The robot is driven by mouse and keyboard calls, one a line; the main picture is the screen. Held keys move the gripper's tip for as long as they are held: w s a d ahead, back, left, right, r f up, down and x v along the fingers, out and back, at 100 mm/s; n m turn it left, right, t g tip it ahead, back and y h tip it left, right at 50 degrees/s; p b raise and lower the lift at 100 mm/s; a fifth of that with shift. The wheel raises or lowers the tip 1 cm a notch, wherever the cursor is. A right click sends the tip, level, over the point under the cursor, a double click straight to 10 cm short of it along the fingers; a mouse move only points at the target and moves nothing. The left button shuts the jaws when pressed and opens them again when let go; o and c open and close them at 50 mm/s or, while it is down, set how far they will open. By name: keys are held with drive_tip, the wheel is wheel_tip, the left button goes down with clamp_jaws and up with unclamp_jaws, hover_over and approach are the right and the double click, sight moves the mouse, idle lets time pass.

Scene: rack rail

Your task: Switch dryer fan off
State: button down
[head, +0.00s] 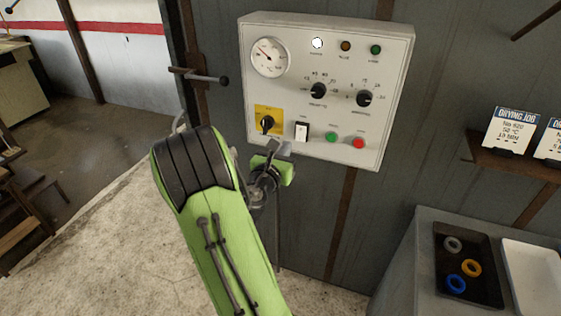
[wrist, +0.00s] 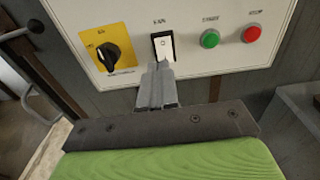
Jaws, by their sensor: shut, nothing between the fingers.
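The control panel (head: 225,0) is better marked on its pale face (head: 340,110), which is fixed to the grey wall. The fan switch is a white rocker in a black frame (head: 302,131), low on the panel between the yellow-plated rotary switch (head: 267,122) and the green button (head: 331,137). In the wrist view the fan switch (wrist: 163,45) stands just beyond the tips of my gripper (wrist: 160,68). My gripper is shut and empty, pointing at the lower part of the rocker. Its tips overlap the switch's lower edge in the picture; I cannot tell whether they touch it.
A red button (wrist: 252,34) sits right of the green one. Two dials (head: 317,91) (head: 364,98), a gauge (head: 269,57) and a lit white lamp (head: 317,43) are above. A black tray (head: 478,297) with rings stands at lower right. A rod handle (head: 205,78) juts out left of the panel.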

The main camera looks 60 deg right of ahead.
drive_tip(key=a, duration=0.2)
drive_tip(key=s+a, duration=0.1)
drive_tip(key=a, duration=0.1)
drive_tip(key=shift+r, duration=0.4)
